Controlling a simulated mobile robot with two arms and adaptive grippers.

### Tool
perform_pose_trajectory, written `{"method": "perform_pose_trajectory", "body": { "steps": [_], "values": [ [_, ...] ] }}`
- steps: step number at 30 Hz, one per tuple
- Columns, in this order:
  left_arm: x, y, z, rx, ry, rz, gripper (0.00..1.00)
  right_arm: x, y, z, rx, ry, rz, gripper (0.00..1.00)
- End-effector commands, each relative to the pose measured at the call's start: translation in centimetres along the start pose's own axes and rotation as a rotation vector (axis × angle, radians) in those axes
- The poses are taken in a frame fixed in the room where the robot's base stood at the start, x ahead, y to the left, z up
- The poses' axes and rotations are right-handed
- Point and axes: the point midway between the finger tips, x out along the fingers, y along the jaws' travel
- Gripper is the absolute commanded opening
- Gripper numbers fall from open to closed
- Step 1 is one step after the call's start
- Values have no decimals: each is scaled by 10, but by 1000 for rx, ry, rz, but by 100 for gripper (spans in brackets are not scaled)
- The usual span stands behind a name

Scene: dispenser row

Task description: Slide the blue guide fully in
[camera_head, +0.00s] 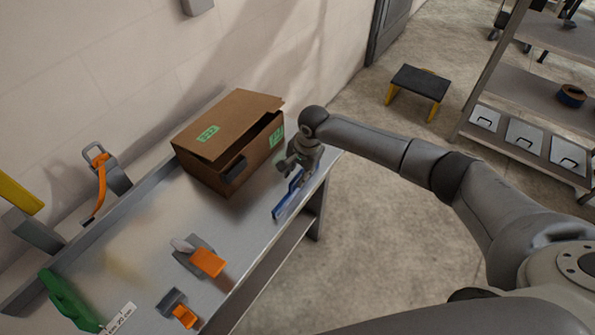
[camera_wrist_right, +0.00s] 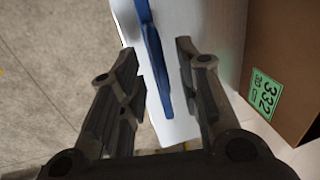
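The blue guide (camera_head: 287,201) is a narrow blue piece at the right edge of the metal bench, beside the cardboard box. In the right wrist view the blue guide (camera_wrist_right: 157,62) is a long strip on a pale surface, with a second short blue part beside its top end. My right gripper (camera_head: 290,164) is over its far end in the head view. In the wrist view the right gripper (camera_wrist_right: 154,60) is open, with one finger on each side of the strip and visible gaps. The guide's far end is partly hidden by the gripper. My left gripper is not in view.
An open cardboard box (camera_head: 205,165) stands close to the right gripper. Orange-handled tools (camera_head: 207,262), a green tool (camera_head: 66,303) and a ruler lie on the bench (camera_head: 140,262). A step stool (camera_head: 420,82) and shelving (camera_head: 505,78) stand beyond the floor.

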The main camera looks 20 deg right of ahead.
Motion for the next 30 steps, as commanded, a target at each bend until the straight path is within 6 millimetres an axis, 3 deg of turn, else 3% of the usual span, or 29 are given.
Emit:
{"method": "perform_pose_trajectory", "body": {
  "steps": [11,19,30],
  "values": [
    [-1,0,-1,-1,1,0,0,6,0,0,-1,0,0,32],
    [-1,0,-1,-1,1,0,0,6,0,0,-1,0,0,0],
    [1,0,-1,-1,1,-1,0,7,-3,0,-1,0,-1,0]
  ]
}}
